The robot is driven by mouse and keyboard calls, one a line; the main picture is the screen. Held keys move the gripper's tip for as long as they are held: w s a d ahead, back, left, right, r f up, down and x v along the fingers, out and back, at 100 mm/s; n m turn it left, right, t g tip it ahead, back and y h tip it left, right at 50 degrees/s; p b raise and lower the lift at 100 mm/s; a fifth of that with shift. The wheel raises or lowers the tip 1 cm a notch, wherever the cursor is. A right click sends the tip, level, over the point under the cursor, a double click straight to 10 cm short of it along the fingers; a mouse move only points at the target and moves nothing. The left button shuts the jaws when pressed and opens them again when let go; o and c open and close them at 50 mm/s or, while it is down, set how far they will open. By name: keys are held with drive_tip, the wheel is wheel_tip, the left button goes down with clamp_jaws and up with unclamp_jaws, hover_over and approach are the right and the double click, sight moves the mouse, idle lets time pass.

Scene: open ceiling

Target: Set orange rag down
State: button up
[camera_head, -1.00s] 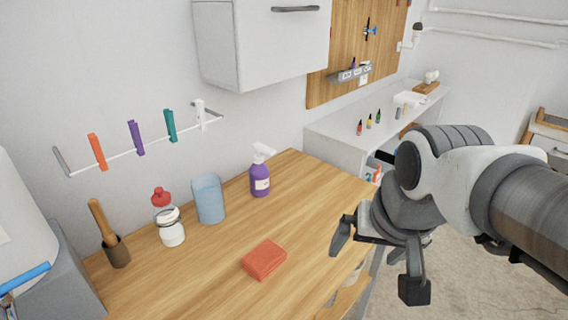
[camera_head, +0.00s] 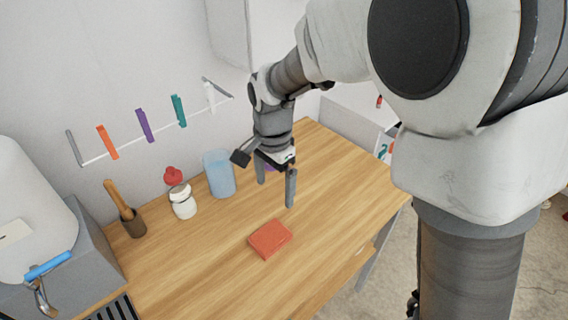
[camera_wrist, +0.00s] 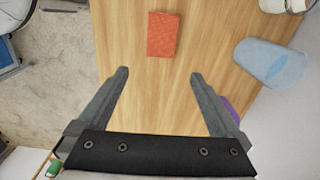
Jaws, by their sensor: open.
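The rag and the fingers are apart.
A purple bottle (camera_wrist: 232,108) is close by my gripper. Clips hang on a wall rail (camera_head: 140,125). The right counter is clear.

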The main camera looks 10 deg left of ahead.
sight(275, 231)
wheel_tip(275, 231, down, 18)
drive_tip(key=shift+a+r, duration=0.1)
drive_tip(key=shift+a, duration=0.05)
drive_tip(key=c, duration=1.2)
drive_tip(key=shift+c, duration=0.2)
drive_tip(key=shift+r, duration=0.15)
